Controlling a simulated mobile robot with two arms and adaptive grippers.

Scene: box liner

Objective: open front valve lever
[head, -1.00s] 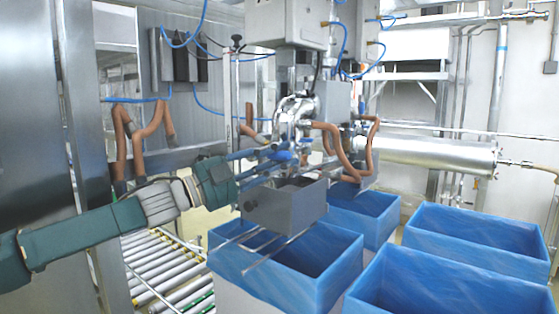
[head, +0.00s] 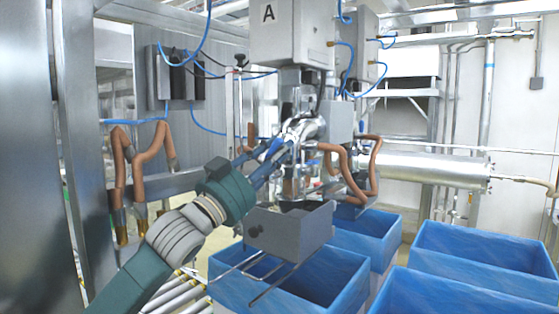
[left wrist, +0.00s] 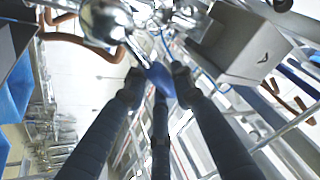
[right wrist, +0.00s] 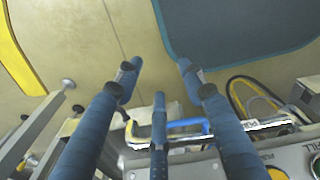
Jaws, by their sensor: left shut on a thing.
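The front valve is a shiny metal pipe fitting (head: 305,130) above a grey box-shaped tray. Its blue lever (left wrist: 160,77) shows in the left wrist view, rising from between my fingertips to the round metal valve body (left wrist: 105,20). My left gripper (left wrist: 158,82) is shut on the blue lever, with one finger on each side. In the head view my left gripper (head: 283,152) reaches up to the valve from lower left, and its fingers partly hide the lever. My right gripper (right wrist: 158,72) is open and empty in the right wrist view; it is out of the head view.
A grey tray (head: 290,236) with metal rods hangs under the valve. Blue-lined boxes stand below (head: 348,262) and at right (head: 480,235). Brown hoses (head: 330,165) hang beside the valve.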

